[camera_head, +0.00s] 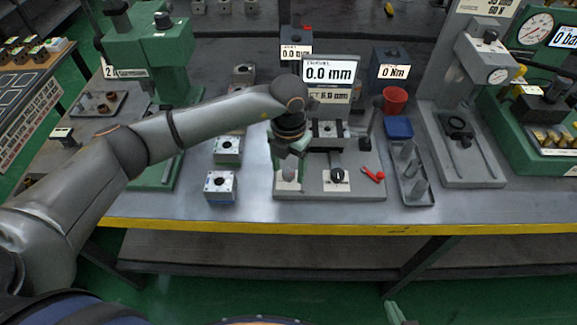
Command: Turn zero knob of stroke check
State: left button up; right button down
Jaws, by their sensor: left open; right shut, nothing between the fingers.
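The stroke check station stands mid-bench: a grey base plate (315,189) with a display (330,73) reading 0.0 mm above it. A black round knob (337,175) sits on a white label at the plate's front. A grey knob (289,175) sits on another label to its left; the label texts are too small to read. My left gripper (289,150) is open, pointing down just behind the grey knob; contact cannot be told. My arm hides part of the station's left side.
A red lever (373,174) lies right of the black knob. A grey tray with pegs (413,178) is further right. Two valve blocks (220,186) (228,150) stand left of the station. A green press (150,60) is behind my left arm. The yellow bench edge (400,229) is clear.

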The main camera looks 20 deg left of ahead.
aim_at(289, 172)
pick_arm(q)
notch_tip(289, 172, up, 13)
jog(key=shift+f+b, duration=0.2)
jog(key=shift+b, duration=0.2)
dwell(0.4)
